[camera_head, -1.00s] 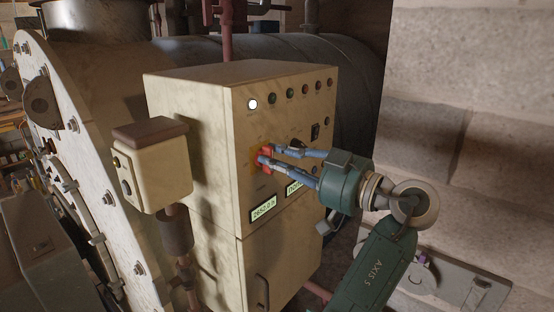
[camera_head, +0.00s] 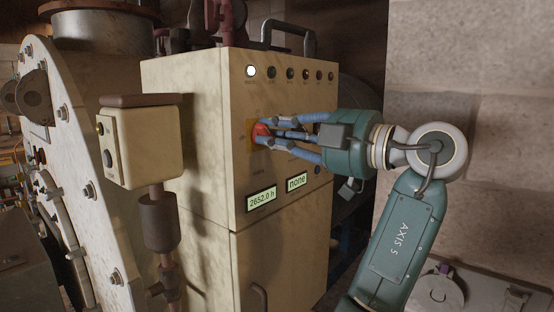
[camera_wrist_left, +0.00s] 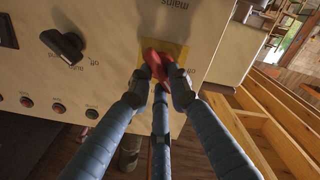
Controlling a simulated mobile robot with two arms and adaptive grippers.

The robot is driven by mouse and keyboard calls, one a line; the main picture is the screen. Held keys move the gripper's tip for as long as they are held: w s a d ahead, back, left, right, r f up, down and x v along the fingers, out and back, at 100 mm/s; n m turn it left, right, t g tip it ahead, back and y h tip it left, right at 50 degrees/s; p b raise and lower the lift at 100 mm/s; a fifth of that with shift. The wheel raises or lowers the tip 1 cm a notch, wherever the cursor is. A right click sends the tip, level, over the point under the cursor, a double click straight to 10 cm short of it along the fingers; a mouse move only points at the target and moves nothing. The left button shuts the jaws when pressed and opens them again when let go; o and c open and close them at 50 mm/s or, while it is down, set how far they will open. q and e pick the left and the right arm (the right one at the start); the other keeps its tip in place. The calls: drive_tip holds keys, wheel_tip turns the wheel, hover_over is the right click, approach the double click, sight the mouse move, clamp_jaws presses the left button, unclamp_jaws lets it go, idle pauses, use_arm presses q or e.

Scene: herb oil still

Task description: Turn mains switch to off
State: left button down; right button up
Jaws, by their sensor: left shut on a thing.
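The mains switch is a red handle (camera_head: 262,131) on a yellow plate on the front of the cream control cabinet (camera_head: 185,150). In the left wrist view the red handle (camera_wrist_left: 154,64) stands out from its yellow plate (camera_wrist_left: 178,54), beside the upside-down word "mains". My left gripper (camera_head: 266,132) is at the switch, its blue fingers shut on the red handle. In the left wrist view the fingertips (camera_wrist_left: 167,88) close around the handle and hide part of it. The handle's exact angle is hard to tell. My right gripper is not in view.
A black knob (camera_wrist_left: 65,45) marked "auto" and "off" sits beside the switch. A white lamp (camera_head: 250,71) glows in the top row. Displays read "2652.0 h" (camera_head: 262,198) and "none" (camera_head: 297,182). A small cream box (camera_head: 147,147) on a post stands at the left.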

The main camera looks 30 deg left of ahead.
use_arm(q)
drive_tip(key=n+b, duration=0.2)
drive_tip(key=n, duration=0.1)
drive_tip(key=shift+s+a+f, duration=0.1)
drive_tip(key=shift+s+f, duration=0.05)
drive_tip(key=shift+n+b, duration=0.8)
drive_tip(key=shift+b, duration=0.1)
drive_tip(key=n+b, duration=0.1)
drive_tip(key=n, duration=0.1)
drive_tip(key=shift+s+n, duration=0.1)
drive_tip(key=shift+n, duration=0.2)
drive_tip(key=shift+n+b, duration=0.65)
drive_tip(key=shift+n, duration=0.65)
drive_tip(key=c, duration=1.7)
unclamp_jaws()
drive_tip(key=shift+c, duration=0.2)
drive_tip(key=shift+o, duration=0.6)
drive_tip(key=shift+a, duration=0.1)
